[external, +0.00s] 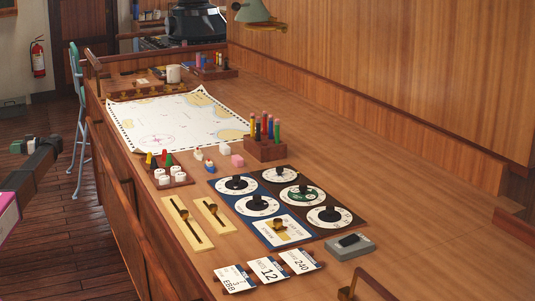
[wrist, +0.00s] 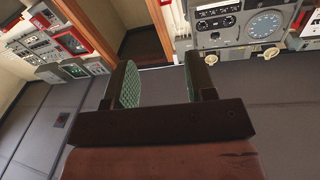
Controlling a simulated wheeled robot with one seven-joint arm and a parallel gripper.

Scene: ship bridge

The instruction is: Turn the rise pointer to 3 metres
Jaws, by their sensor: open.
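Several round white dials with black pointers lie on blue and brown panels at the desk's near end. One is the upper left dial (external: 236,185), another the upper right dial (external: 280,174), another the lower right dial (external: 329,216). One dial (external: 303,194) has a green centre. Their lettering is too small to read, so I cannot tell which is the rise pointer. My gripper (external: 25,145) is at the left edge of the external view, well left of the desk and apart from the dials. In the wrist view my gripper (wrist: 161,78) is open and empty, its green pads apart.
Two slider plates (external: 187,222) lie left of the dials. A pen block (external: 265,149), a chart (external: 175,122) and a grey box (external: 350,246) share the desk. Number cards (external: 268,269) stand at the near edge. A chair (external: 78,130) stands left of the desk.

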